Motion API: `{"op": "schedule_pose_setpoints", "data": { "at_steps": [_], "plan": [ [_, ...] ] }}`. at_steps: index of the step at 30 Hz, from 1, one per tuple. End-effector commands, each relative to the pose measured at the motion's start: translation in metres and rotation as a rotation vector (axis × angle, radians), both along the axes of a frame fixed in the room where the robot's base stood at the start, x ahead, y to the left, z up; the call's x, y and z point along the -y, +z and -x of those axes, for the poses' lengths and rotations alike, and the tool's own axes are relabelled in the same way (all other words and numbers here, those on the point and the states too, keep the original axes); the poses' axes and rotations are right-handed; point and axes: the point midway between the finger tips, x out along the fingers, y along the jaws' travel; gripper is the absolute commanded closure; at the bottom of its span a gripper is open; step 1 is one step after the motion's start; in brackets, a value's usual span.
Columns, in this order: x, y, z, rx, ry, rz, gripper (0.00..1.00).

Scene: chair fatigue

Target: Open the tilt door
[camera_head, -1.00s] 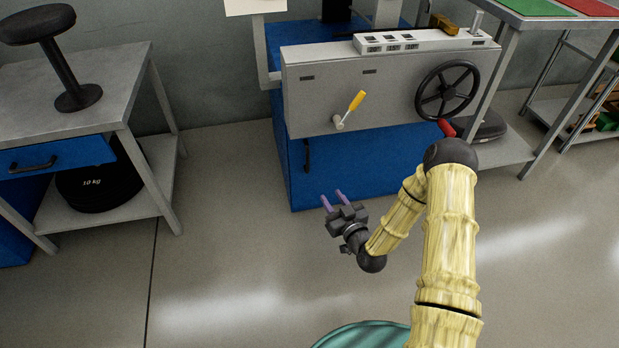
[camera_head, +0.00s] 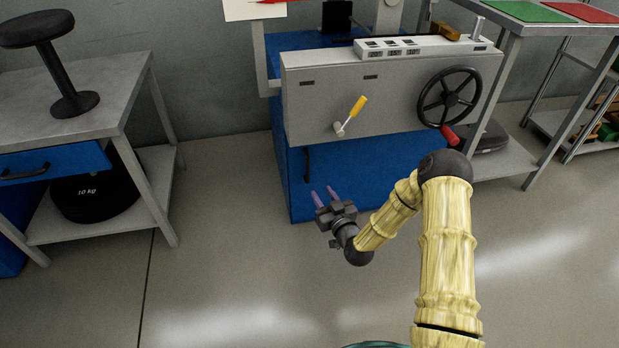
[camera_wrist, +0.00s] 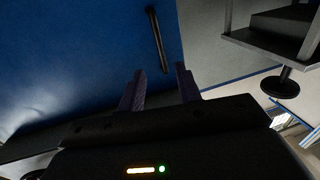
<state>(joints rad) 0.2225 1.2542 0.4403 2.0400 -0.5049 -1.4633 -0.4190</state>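The blue door (camera_head: 340,175) is on the front of the blue cabinet below the grey machine panel, and it looks shut. Its black vertical handle (camera_head: 307,165) is near the door's left edge. In the wrist view the blue door (camera_wrist: 80,60) fills the left half, and the handle (camera_wrist: 157,40) stands beyond my fingertips. My gripper (camera_head: 325,195) is in front of the lower left of the door, below the handle and apart from it. Its two purple fingers (camera_wrist: 160,85) are spread with nothing between them.
The grey panel (camera_head: 385,95) above carries a yellow-handled lever (camera_head: 352,113) and a black handwheel (camera_head: 449,97). A grey workbench (camera_head: 100,120) with a stool stands at left, a steel table (camera_head: 515,160) at right. The floor (camera_head: 230,270) in front is clear.

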Motion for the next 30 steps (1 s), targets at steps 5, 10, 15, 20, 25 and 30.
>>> {"op": "schedule_pose_setpoints", "data": {
  "at_steps": [5,10,15,20,25,30],
  "plan": [
    [-0.015,-0.003,-0.029,0.004,0.001,-0.001,0.66],
    [-0.029,-0.004,-0.056,0.004,0.000,-0.001,0.66],
    [-0.042,-0.003,-0.080,0.003,0.000,-0.001,0.66],
    [-0.048,-0.002,-0.093,0.000,0.000,0.000,0.66],
    [-0.049,0.000,-0.096,0.000,-0.001,-0.001,0.66],
    [-0.049,0.000,-0.095,-0.001,0.000,0.000,0.72]
  ]
}}
